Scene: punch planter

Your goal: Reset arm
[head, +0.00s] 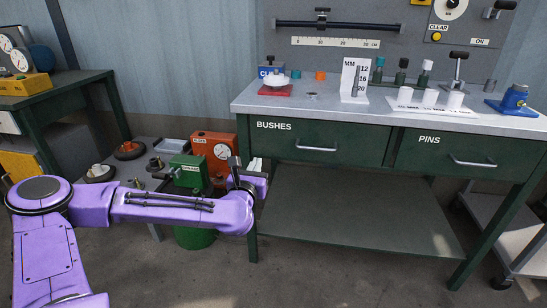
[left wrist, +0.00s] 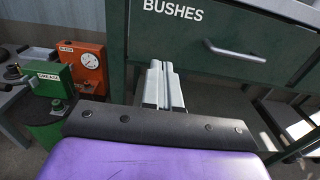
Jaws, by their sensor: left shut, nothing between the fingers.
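My left arm comes in from the left in the head view, with its purple links stretched to the right. My left gripper (head: 254,164) is in front of the left end of the green workbench (head: 243,143), near the leg below the BUSHES drawer (head: 315,142). In the left wrist view the gripper's two grey fingers (left wrist: 164,84) are together with nothing between them. They point toward the bench below the BUSHES drawer (left wrist: 225,40). My right gripper is not in view.
The workbench top (head: 330,105) holds several fittings. A lower shelf (head: 350,215) is bare. Floor in front is clear.

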